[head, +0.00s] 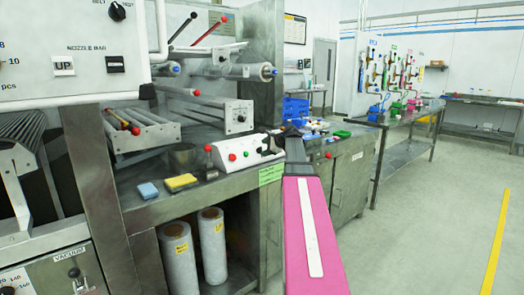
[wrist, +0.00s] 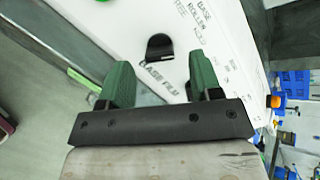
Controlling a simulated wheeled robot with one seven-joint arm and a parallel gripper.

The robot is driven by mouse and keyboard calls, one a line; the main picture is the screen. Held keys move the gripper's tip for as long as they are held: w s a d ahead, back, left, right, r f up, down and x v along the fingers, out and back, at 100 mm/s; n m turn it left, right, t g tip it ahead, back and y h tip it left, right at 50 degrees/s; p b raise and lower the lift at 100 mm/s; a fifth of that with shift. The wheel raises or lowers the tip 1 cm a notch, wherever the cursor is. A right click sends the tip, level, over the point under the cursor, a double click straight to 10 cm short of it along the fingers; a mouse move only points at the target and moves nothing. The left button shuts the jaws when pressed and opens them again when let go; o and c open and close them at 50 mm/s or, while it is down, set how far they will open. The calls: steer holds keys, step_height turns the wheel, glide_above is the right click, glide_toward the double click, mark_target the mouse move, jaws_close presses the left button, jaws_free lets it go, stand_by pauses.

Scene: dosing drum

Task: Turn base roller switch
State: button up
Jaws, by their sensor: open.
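The white control box (head: 240,152) stands on the bench in the head view, with its right end partly hidden by my gripper (head: 272,142). In the wrist view its white panel (wrist: 135,30) carries black printing that reads "BASE ROLLER" and, nearer my fingers, "BASE" with a second word partly readable. A black rounded switch knob (wrist: 160,47) sits on this panel. My gripper (wrist: 163,78) has its two green fingers apart, with nothing between them. The knob shows just beyond the gap between the fingers, apparently untouched. I cannot tell its exact distance or turn position.
A red button (head: 232,157) and other buttons are on the box. Blue and yellow sponges (head: 181,182) lie on the bench to its left. Rollers (head: 240,71) are above. Blue bins (head: 295,107) stand behind. White film rolls (head: 212,245) are below. The floor at right is clear.

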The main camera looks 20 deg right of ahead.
mark_target(260, 150)
steer(key=shift+x, duration=1.4)
steer(key=c, duration=0.9)
steer(key=shift+c, duration=0.2)
steer(key=shift+n, duration=0.4)
steer(key=n+g, duration=0.1)
steer(key=n, duration=0.4)
steer(key=shift+n, duration=0.3)
steer(key=n, duration=0.5)
steer(key=shift+g+h, duration=0.3)
steer(key=shift+n, duration=0.4)
